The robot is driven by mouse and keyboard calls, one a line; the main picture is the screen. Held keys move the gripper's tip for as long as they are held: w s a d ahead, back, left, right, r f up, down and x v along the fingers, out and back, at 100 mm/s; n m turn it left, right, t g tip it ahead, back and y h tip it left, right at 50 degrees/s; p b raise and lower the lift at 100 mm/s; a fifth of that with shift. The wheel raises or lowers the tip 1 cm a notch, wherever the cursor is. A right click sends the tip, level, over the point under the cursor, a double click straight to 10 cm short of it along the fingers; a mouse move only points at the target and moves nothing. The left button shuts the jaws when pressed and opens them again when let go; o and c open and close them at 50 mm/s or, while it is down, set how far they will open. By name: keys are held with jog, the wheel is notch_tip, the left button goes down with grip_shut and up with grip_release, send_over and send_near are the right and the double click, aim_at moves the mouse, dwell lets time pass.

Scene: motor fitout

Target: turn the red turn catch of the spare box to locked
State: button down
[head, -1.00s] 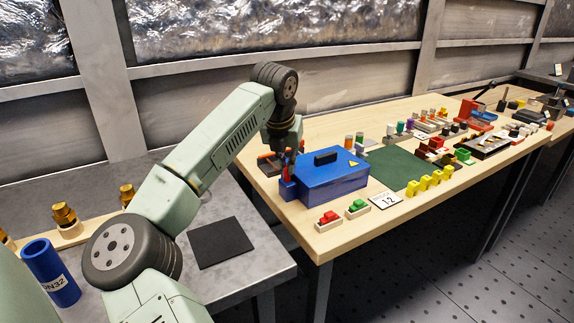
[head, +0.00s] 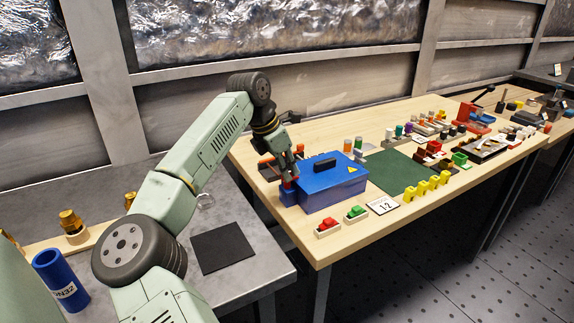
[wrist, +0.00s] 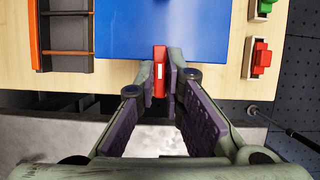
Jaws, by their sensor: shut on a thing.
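The spare box is the blue box (head: 335,190) with a black lid handle (head: 325,163) and a yellow warning mark, near the left end of the wooden table. Its blue side also fills the top of the wrist view (wrist: 125,30). The red turn catch (wrist: 160,72) sits at the box's near edge there, its long side upright in the picture, with a white stripe. My gripper (wrist: 160,82) is shut on the catch, one finger on each side. In the head view my gripper (head: 289,178) hides most of the catch at the box's left end.
A red block (head: 326,223) and a green block (head: 356,211) on pale bases stand in front of the box. An orange-and-black rack (wrist: 65,35) lies left of it in the wrist view. A green mat (head: 395,172) lies to the right.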

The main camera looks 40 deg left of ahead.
jog(key=shift+m, duration=0.3)
jog(key=c, duration=1.7)
grip_release()
jog(key=v, duration=1.2)
jog(key=shift+w+r, duration=0.1)
